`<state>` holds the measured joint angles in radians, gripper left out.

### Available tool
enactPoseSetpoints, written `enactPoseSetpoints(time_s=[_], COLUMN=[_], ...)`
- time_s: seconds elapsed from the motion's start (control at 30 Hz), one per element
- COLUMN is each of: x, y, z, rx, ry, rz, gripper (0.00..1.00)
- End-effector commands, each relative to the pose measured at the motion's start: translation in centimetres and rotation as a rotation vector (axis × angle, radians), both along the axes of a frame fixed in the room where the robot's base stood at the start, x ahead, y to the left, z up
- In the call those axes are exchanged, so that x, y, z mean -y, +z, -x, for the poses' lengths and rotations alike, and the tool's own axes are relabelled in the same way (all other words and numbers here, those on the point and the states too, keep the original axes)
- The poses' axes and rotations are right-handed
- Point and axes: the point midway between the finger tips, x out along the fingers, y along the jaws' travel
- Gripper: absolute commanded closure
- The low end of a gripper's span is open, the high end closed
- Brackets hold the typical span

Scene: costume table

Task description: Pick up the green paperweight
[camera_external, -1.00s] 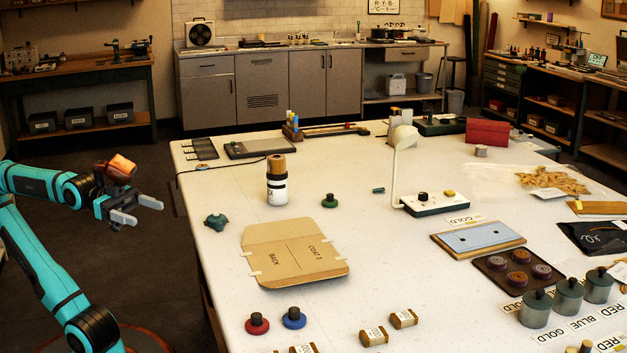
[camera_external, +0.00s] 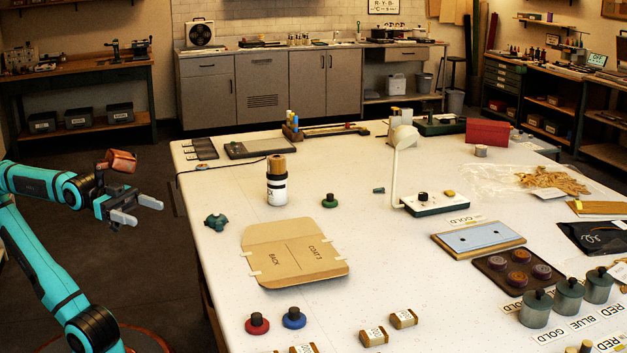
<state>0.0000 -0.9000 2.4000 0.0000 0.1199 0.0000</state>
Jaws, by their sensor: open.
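The green paperweight (camera_external: 330,201) is a small round green disc with a dark knob on top. It stands upright on the white table, right of the black-and-white bottle and behind the cardboard pattern. My gripper (camera_external: 149,211) is open and empty, off the table's left edge, with its fingers pointing right toward the table. It is well to the left of the green paperweight and apart from it. Nothing hides the paperweight.
The bottle (camera_external: 277,182) and a teal knobbed piece (camera_external: 216,222) stand between my gripper and the paperweight. The cardboard pattern (camera_external: 294,252) lies in front. Red (camera_external: 257,324) and blue (camera_external: 294,318) paperweights stand at the front. A lamp (camera_external: 404,140) rises to the right.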

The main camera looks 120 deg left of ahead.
Motion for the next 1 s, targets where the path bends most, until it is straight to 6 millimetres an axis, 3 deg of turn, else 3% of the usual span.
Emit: enactPoseSetpoints(time_s=[0.77,1.0], x=[-0.1,-2.8], y=[0.1,1.9], z=[-0.2,-3.9], rx=[-0.005,-0.108], ry=[0.004,0.08], rz=[0.001,0.018], gripper=[0.28,0.28])
